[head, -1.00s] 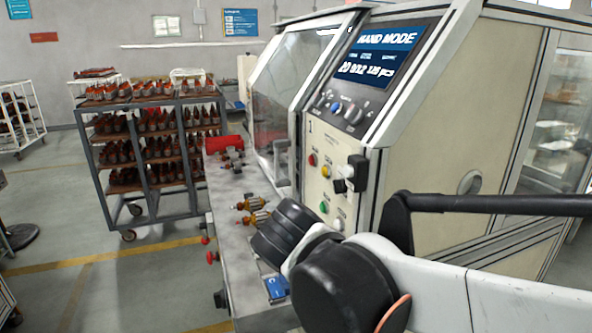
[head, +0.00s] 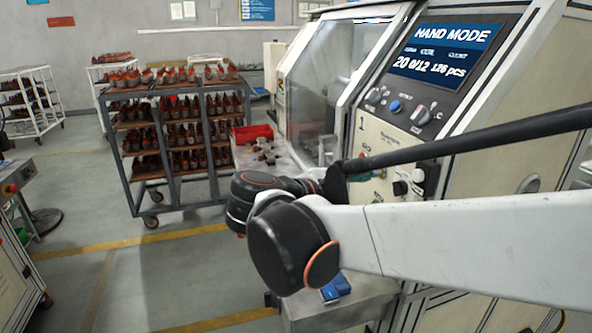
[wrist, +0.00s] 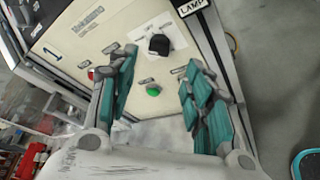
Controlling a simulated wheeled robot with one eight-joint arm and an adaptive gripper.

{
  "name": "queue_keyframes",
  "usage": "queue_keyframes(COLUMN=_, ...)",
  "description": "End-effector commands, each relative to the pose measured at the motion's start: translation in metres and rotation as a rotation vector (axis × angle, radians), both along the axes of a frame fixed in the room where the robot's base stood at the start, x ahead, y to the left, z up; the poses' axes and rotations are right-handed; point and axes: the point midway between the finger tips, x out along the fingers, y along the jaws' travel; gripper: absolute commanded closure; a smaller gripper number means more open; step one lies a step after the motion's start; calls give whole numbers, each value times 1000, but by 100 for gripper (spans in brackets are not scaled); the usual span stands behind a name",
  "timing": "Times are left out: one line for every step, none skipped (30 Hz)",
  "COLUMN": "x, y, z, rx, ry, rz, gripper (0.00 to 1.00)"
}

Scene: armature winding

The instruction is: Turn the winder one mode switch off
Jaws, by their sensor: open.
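Winder one (head: 375,140) stands at the right of the head view, marked "1", with its screen (head: 440,55) reading HAND MODE. In the wrist view a black knob (wrist: 159,44) with a small label sits on its cream panel (wrist: 75,45). A green button (wrist: 153,90) is below the knob and a red button (wrist: 92,73) is to the left. Which control is the mode switch cannot be read. My gripper (wrist: 158,68) is open and empty, its teal fingers on either side of the knob's column, apparently not touching it. In the head view my arm hides most of the gripper.
More knobs and a blue button (head: 394,107) sit under the screen. A red bin (head: 253,132) stands on the grey bench by the machine. A wheeled rack (head: 127,191) of armatures stands behind on the left. Open floor lies left of the bench.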

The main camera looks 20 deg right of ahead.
Motion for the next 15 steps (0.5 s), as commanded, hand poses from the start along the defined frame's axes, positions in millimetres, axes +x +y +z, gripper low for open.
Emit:
queue_keyframes(x=7, y=-8, z=-4, rx=0, ry=-1, rz=-5, gripper=54)
queue_keyframes(x=9, y=-13, z=-6, rx=0, ry=-1, rz=-5, gripper=54)
queue_keyframes(x=11, y=-19, z=-8, rx=0, ry=-1, rz=-5, gripper=54)
queue_keyframes(x=13, y=-24, z=-9, rx=0, ry=-1, rz=-4, gripper=54)
queue_keyframes(x=15, y=-28, z=-10, rx=0, ry=-1, rz=-4, gripper=54)
queue_keyframes(x=16, y=-34, z=-12, rx=0, ry=-1, rz=-3, gripper=54)
queue_keyframes(x=17, y=-38, z=-13, rx=0, ry=-1, rz=-3, gripper=54)
queue_keyframes(x=19, y=-41, z=-14, rx=0, ry=0, rz=-3, gripper=54)
queue_keyframes(x=20, y=-45, z=-15, rx=0, ry=-1, rz=-2, gripper=54)
queue_keyframes(x=21, y=-48, z=-16, rx=0, ry=-1, rz=-2, gripper=54)
queue_keyframes(x=22, y=-51, z=-16, rx=0, ry=-1, rz=-2, gripper=54)
queue_keyframes(x=23, y=-54, z=-17, rx=0, ry=-1, rz=0, gripper=54)
queue_keyframes(x=24, y=-55, z=-17, rx=0, ry=-1, rz=0, gripper=54)
queue_keyframes(x=24, y=-57, z=-18, rx=0, ry=-1, rz=0, gripper=54)
queue_keyframes(x=25, y=-59, z=-18, rx=0, ry=-1, rz=0, gripper=54)
